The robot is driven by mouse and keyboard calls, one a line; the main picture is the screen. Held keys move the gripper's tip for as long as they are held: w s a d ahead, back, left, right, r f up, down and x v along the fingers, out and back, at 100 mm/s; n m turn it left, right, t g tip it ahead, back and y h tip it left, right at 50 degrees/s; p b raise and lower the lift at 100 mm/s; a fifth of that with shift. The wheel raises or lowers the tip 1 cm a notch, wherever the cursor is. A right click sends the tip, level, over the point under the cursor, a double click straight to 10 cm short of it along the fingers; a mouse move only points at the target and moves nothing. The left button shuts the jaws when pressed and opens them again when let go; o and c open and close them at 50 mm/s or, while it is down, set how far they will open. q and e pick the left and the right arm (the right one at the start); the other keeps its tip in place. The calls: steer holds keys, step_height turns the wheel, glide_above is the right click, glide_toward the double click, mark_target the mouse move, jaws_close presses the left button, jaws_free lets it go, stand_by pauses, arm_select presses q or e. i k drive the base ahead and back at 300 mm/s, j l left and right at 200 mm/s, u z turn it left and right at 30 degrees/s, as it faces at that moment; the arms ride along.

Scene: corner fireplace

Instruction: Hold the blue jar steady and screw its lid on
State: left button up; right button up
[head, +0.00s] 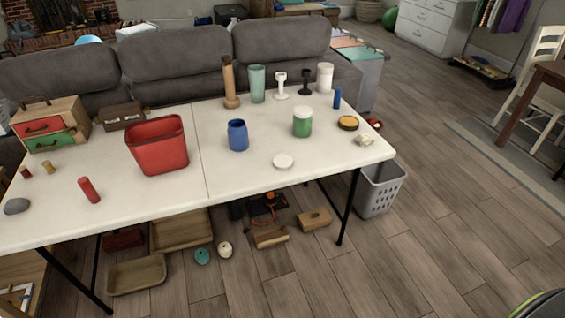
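The blue jar (238,136) stands upright on the white folding table (235,181), a little right of the table's centre seam. Its top looks open, with no lid on it. A white round disc that looks like a lid (283,161) lies flat on the table to the right of the jar and nearer the front edge. A green jar (302,124) with a white top stands to the right of the blue jar. Neither of my grippers shows in the head view.
A red bin (157,146) stands left of the jar. A wooden pepper mill (229,82), a green tumbler (257,84) and white containers line the back edge. The front edge near the lid is clear.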

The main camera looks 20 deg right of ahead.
mark_target(238, 131)
steer(key=i+j+z, duration=0.2)
steer(key=i, duration=0.3)
steer(key=i+z, duration=0.25)
steer(key=i, duration=0.25)
steer(key=i+j+z, duration=0.2)
steer(key=i, duration=0.25)
